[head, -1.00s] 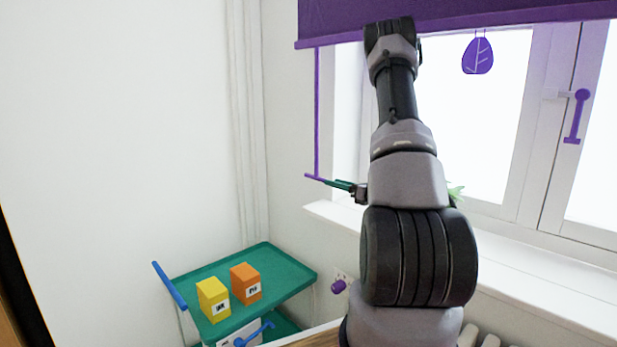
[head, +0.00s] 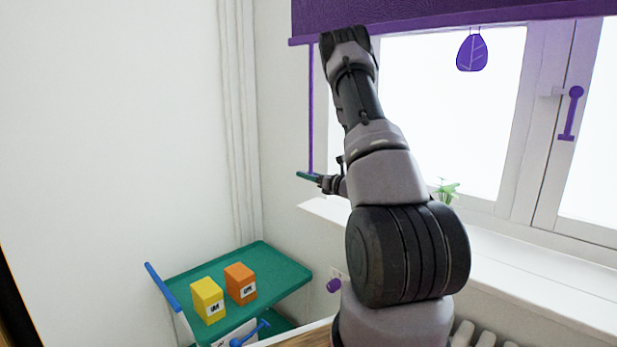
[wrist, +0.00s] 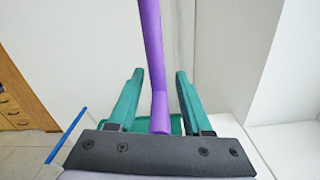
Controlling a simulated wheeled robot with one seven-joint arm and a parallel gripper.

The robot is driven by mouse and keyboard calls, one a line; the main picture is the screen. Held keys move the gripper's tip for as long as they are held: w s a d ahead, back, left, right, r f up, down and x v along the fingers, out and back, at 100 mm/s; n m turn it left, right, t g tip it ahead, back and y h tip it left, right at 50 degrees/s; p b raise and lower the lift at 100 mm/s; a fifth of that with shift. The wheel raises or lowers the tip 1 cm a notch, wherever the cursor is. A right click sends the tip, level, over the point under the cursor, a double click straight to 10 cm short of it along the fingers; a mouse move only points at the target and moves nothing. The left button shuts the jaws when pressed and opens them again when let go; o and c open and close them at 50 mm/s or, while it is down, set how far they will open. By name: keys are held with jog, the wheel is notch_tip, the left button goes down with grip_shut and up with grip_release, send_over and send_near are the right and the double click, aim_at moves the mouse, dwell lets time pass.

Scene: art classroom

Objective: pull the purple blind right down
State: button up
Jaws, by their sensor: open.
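The purple blind (head: 430,12) hangs across the top of the window, its lower bar above most of the glass. A thin purple pull rod (head: 311,110) hangs from its left end. My gripper (head: 308,177), with green fingers, is at the rod's lower end. In the wrist view my gripper (wrist: 158,80) is open, and the purple rod (wrist: 150,40) runs between the two fingers with a visible gap on each side. The rod's lower end is partly hidden by the gripper's dark front plate.
A purple leaf ornament (head: 472,52) hangs before the glass, and a purple window handle (head: 571,113) is at right. A plant (head: 446,190) stands on the sill (head: 520,246). A green trolley (head: 285,278) carries a yellow box (head: 207,300) and an orange box (head: 240,283).

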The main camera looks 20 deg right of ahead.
grip_shut()
jog(key=shift+d, duration=0.1)
dwell(1.3)
